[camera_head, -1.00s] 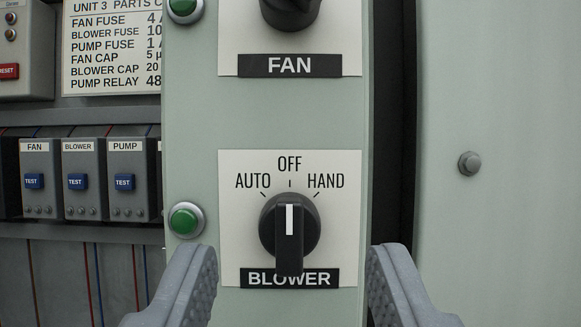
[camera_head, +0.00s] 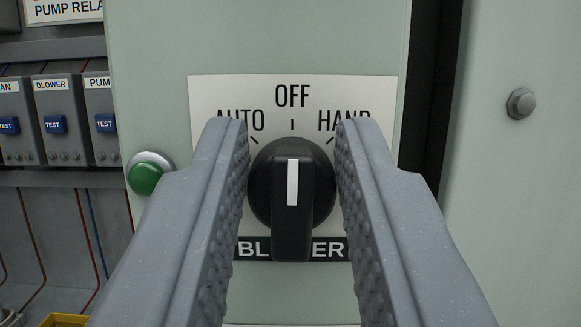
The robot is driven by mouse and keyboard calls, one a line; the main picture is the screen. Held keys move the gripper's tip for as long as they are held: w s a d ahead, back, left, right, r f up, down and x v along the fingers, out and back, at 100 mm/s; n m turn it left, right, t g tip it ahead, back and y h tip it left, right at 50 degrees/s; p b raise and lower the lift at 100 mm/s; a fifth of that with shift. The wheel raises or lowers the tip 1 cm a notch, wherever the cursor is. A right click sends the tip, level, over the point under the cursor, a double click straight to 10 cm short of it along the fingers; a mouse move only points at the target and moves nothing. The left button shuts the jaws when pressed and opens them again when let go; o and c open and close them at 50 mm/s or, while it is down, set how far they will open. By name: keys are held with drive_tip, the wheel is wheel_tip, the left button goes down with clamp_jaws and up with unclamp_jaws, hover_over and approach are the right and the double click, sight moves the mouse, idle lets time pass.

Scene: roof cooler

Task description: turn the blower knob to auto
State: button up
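The blower knob (camera_head: 291,190) is black and round with a raised grip bar. Its white line stands upright, pointing at OFF. It sits on a white plate (camera_head: 215,92) marked AUTO at left, OFF at top and HAND at right. The black BLOWER label (camera_head: 250,250) is partly covered by the knob and my fingers. My gripper (camera_head: 291,150) has one finger on each side of the knob. The fingers are apart, with a narrow gap to the knob's bar; whether either touches the knob's round edge I cannot tell. The fingers partly cover AUTO and HAND.
A green indicator lamp (camera_head: 147,175) is left of the plate. Relays with blue TEST buttons (camera_head: 55,124) and wires are further left. A bolt (camera_head: 521,103) sticks out from the pale panel at right. A yellow thing (camera_head: 64,320) shows at lower left.

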drive_tip(key=shift+n+y, duration=0.4)
drive_tip(key=shift+n, duration=0.2)
idle(0.3)
drive_tip(key=n+y, duration=0.1)
drive_tip(key=n, duration=0.1)
drive_tip(key=n+y, duration=0.1)
drive_tip(key=n, duration=0.2)
drive_tip(key=shift+g+y+b, duration=0.3)
drive_tip(key=shift+b, duration=0.1)
drive_tip(key=n+g+y, duration=0.1)
drive_tip(key=n, duration=0.2)
drive_tip(key=n+g+y, duration=0.1)
drive_tip(key=n, duration=0.2)
drive_tip(key=shift+a+f+n+y, duration=0.1)
drive_tip(key=shift+a+n+y, duration=0.1)
drive_tip(key=shift+n+y, duration=0.15)
drive_tip(key=shift+n, duration=0.25)
drive_tip(key=o, duration=0.9)
drive_tip(key=shift+o, duration=0.2)
drive_tip(key=b+v, duration=0.2)
drive_tip(key=v, duration=1.1)
drive_tip(key=shift+s+f+b, duration=0.2)
drive_tip(key=shift+s+b, duration=0.1)
drive_tip(key=shift+s, duration=0.05)
